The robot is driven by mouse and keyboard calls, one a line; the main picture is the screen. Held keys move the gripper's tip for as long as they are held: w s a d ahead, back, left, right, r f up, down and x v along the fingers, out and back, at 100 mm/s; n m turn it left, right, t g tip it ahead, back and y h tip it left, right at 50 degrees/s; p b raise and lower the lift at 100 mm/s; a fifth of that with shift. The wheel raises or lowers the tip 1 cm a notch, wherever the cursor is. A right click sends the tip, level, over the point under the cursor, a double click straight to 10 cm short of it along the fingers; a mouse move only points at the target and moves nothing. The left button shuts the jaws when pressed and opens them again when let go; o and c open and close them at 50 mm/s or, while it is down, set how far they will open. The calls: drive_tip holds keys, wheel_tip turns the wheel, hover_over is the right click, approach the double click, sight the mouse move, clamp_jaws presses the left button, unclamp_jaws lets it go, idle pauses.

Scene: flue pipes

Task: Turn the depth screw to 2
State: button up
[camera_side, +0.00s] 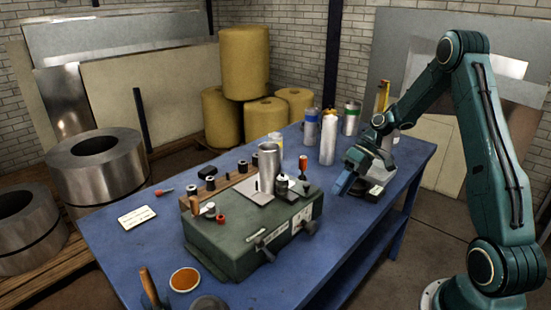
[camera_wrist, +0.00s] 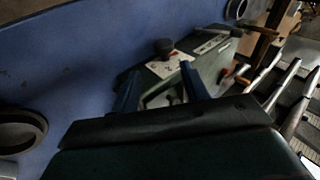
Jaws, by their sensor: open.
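A green bench machine (camera_side: 240,232) stands on the blue table, with a metal cylinder (camera_side: 268,167) upright on its top. A dark knob (camera_side: 282,185) stands beside the cylinder; I cannot tell for sure that it is the depth screw. In the wrist view a black round knob (camera_wrist: 162,46) stands by a pale marked plate (camera_wrist: 180,62) on the green machine (camera_wrist: 208,62); its numbers are too small to read. My gripper (camera_side: 344,184) is right of the machine, apart from it. In the wrist view its blue fingers (camera_wrist: 161,88) are apart and empty.
Bottles and cans (camera_side: 328,138) stand behind. Small knobs and spools (camera_side: 210,172) sit at the left. A white card (camera_side: 137,217) and an orange-filled dish (camera_side: 184,280) lie on the table. The table's left part is mostly clear.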

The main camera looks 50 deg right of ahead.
sight(316, 224)
drive_tip(key=shift+s+d+f+t+y, duration=0.2)
drive_tip(key=shift+s+d+t+y, duration=0.5)
drive_tip(key=shift+d+t, duration=0.1)
drive_tip(key=shift+a, duration=0.15)
drive_tip(key=x, duration=1.3)
drive_tip(key=shift+w+a+f, duration=0.1)
drive_tip(key=shift+a+f, duration=0.05)
drive_tip(key=shift+f, duration=0.15)
drive_tip(key=c, duration=0.7)
